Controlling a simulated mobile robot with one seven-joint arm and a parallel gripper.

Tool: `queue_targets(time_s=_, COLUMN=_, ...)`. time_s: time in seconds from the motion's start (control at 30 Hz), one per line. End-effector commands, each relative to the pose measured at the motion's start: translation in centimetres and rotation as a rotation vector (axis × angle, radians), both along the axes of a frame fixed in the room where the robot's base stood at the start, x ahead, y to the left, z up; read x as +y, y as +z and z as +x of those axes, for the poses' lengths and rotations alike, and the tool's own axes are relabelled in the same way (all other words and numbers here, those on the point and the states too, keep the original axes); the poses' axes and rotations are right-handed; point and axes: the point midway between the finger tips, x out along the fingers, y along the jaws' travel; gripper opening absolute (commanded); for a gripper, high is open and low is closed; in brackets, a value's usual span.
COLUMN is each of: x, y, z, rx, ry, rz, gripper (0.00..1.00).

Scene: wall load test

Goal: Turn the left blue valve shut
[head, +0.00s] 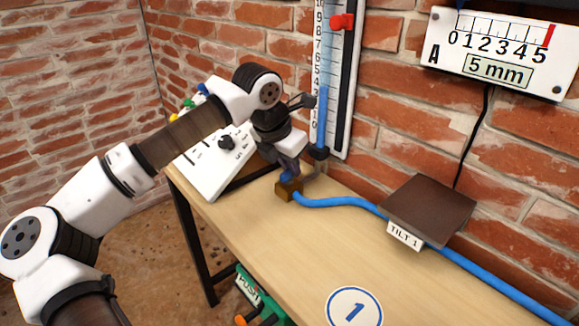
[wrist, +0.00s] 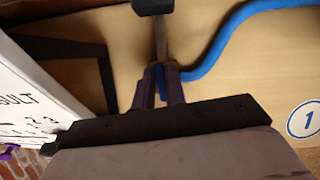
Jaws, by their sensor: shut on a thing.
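The left blue valve is a small brass-brown block (head: 289,191) with a blue handle (head: 286,177) on top, near the table's back left edge. A blue hose (head: 340,201) runs right from the block. My gripper (head: 288,170) is over the valve, pointing down, and is shut on the blue handle. In the wrist view the handle (wrist: 158,76) shows as a blue piece between the two dark fingers. The fingers and arm hide most of the handle, so its exact angle cannot be told. The hose also shows in the wrist view (wrist: 212,55).
A white panel (head: 205,180) with a black knob stands left of the valve. An upright scale with a blue column (head: 322,110) stands behind it. A brown plate (head: 430,208) marked TILT 1 lies to the right. The wooden table's (head: 290,250) front is mostly clear.

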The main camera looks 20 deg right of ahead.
Motion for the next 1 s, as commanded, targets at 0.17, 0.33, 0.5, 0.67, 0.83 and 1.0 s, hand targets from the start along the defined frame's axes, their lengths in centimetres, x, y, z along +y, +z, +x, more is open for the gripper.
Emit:
queue_targets(time_s=0.17, x=-0.03, y=0.04, z=-0.04, rx=0.000, ry=-0.080, rz=0.000, gripper=0.00)
queue_targets(time_s=0.33, x=-0.04, y=0.04, z=-0.04, rx=0.000, ry=-0.123, rz=0.000, gripper=0.00)
queue_targets(time_s=0.5, x=-0.04, y=0.04, z=-0.06, rx=-0.001, ry=-0.140, rz=0.000, gripper=0.00)
queue_targets(time_s=0.67, x=-0.03, y=0.04, z=-0.06, rx=-0.001, ry=-0.143, rz=0.000, gripper=0.00)
queue_targets(time_s=0.83, x=-0.03, y=0.04, z=-0.06, rx=-0.001, ry=-0.143, rz=0.000, gripper=0.00)
queue_targets(time_s=1.0, x=-0.04, y=0.04, z=-0.06, rx=-0.001, ry=-0.141, rz=0.000, gripper=0.32)
